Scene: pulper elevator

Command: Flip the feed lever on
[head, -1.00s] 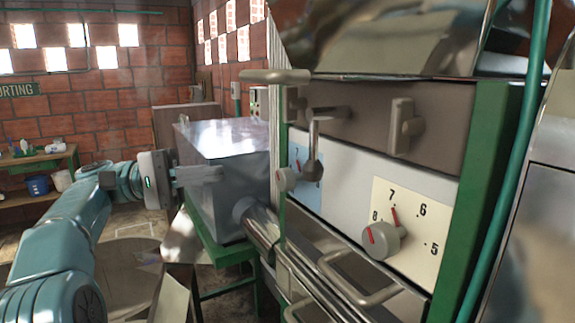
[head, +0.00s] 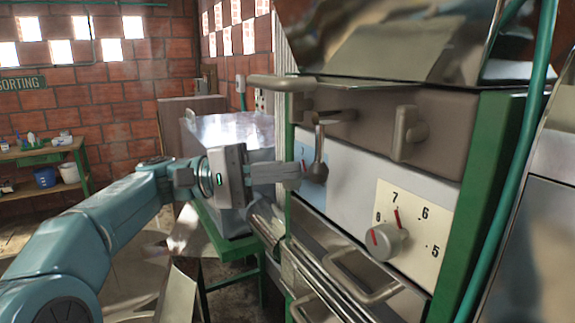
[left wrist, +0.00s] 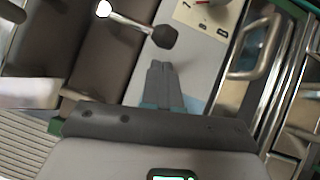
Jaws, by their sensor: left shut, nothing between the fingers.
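A grey lever (head: 319,148) with a rounded knob end hangs down on the front of the machine, over the pale blue plate. It looks like the feed lever, but no label is readable. In the left wrist view the lever (left wrist: 133,22) slants across the top, its dark knob just beyond my fingertips. My left gripper (head: 298,172) is shut and empty, its fingertips close to the left of the knob. In the left wrist view the closed fingers (left wrist: 161,66) point at the knob. I cannot tell whether they touch. The fingers partly cover the blue plate. My right gripper is out of view.
A dial knob (head: 385,241) with a red mark sits on a numbered plate to the lower right. A horizontal handle (head: 280,83) juts out above the lever, and an upright handle (head: 407,131) is to its right. Drawer handles (head: 362,278) stick out below.

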